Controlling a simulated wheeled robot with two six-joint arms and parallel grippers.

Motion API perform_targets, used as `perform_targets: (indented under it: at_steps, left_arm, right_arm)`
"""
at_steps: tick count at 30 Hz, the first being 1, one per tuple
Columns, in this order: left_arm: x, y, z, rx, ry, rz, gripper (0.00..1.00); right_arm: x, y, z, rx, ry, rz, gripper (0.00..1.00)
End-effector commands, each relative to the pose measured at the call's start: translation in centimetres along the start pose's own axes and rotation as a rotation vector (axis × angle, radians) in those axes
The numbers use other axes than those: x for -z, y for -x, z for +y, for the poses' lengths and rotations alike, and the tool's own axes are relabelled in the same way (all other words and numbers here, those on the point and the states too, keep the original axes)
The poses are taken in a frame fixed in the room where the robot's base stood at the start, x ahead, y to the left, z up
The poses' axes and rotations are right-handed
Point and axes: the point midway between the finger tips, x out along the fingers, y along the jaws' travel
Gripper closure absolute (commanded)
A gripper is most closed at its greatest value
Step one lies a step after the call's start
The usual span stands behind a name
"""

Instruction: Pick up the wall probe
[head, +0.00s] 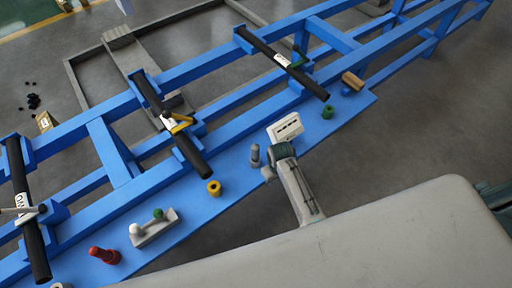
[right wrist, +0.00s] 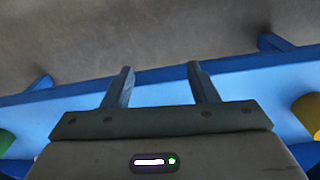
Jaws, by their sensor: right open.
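The wall probe appears to be the small grey upright piece (head: 255,155) with a rounded top on the blue bench, in the head view. My right gripper (head: 268,173) is just to its right and nearer to me, partly covered by my own wrist. In the right wrist view its two fingers (right wrist: 162,88) are apart with nothing between them, over the blue bench surface. I cannot make out the probe in the right wrist view. My left gripper is not in view.
A yellow ring (head: 214,188) stands to the left and a green ring (head: 327,111) to the right. A grey tray (head: 160,232) with knobs and a red handle (head: 104,255) are further left. Black tubes (head: 172,125) lie across the blue frame (head: 100,140).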

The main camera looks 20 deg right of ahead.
Motion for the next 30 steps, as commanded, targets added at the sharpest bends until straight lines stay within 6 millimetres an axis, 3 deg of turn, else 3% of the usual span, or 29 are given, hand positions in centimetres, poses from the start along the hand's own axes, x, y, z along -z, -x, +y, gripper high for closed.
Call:
perform_targets:
  at_steps: [1,3,7,11,14,22,30]
  left_arm:
    - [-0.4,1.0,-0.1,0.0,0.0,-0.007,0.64]
    - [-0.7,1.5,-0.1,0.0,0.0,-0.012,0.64]
    - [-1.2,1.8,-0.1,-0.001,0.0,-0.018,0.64]
    - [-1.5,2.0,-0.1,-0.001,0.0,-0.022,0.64]
    - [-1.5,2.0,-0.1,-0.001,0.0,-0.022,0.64]
    - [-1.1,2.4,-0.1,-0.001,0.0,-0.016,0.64]
    - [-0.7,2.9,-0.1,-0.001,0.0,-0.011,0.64]
  right_arm:
    - [2.1,4.2,0.0,0.003,0.01,0.007,0.47]
    - [4.8,8.3,-0.3,0.015,0.034,-0.003,0.47]
    - [8.0,12.5,-0.9,0.032,0.078,-0.031,0.47]
    - [9.9,14.8,-1.5,0.045,0.108,-0.05,0.47]
    - [10.5,14.9,-1.7,0.049,0.121,-0.06,0.47]
    - [10.3,10.9,-1.9,0.049,0.123,-0.063,0.47]
    - [10.2,8.9,-2.2,0.049,0.122,-0.063,0.47]
